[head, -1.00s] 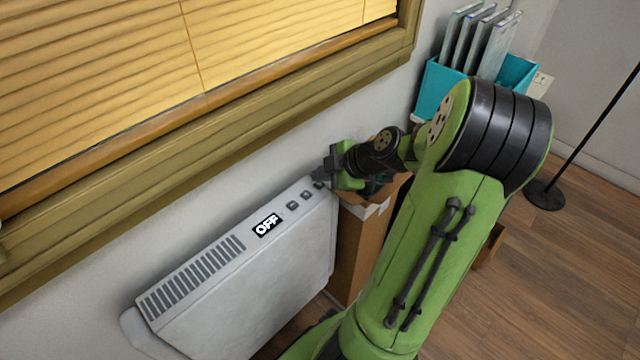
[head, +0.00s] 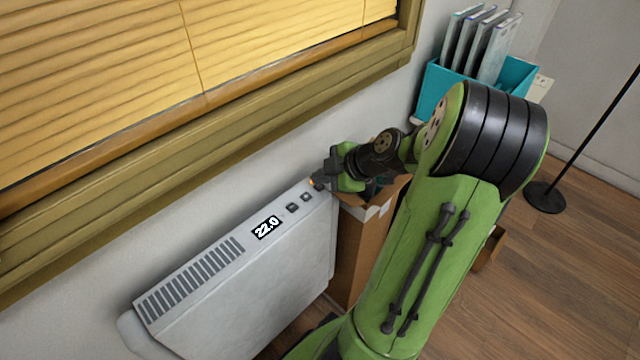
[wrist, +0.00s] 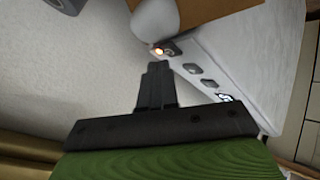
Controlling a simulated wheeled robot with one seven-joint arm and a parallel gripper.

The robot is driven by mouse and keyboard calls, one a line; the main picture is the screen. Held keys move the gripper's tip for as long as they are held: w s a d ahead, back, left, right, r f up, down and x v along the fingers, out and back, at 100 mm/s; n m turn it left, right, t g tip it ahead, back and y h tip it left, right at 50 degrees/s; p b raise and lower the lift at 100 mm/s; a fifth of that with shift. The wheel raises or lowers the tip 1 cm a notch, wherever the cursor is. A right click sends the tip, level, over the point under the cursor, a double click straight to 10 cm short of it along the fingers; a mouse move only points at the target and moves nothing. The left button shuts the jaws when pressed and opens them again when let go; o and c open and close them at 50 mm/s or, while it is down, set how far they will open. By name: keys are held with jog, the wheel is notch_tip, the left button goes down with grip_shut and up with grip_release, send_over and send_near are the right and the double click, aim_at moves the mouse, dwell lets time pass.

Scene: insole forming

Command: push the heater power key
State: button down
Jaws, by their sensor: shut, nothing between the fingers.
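The white heater (head: 240,290) stands against the wall under the window, with a grille, a display and several keys on its top. Its display (head: 267,227) reads 22.0. An orange light (wrist: 158,51) glows at the far end of the key row, beside the power key (wrist: 172,47); the light also shows in the head view (head: 311,182). My gripper (head: 319,181) is shut and empty at that end of the heater's top; its fingers also show in the wrist view (wrist: 157,70). In the head view the fingers hide the power key. I cannot tell whether they touch it.
Two other keys (head: 298,202) lie between the display and the power key. A cardboard box (head: 352,250) stands close beside the heater under my gripper. A teal file holder (head: 434,88) with folders is behind. The wall and window frame (head: 230,135) border the heater.

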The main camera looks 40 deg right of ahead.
aim_at(323, 190)
jog(key=shift+r, duration=0.3)
notch_tip(323, 190, up, 6)
jog(key=p, duration=0.4)
jog(key=shift+f, duration=0.1)
dwell(0.4)
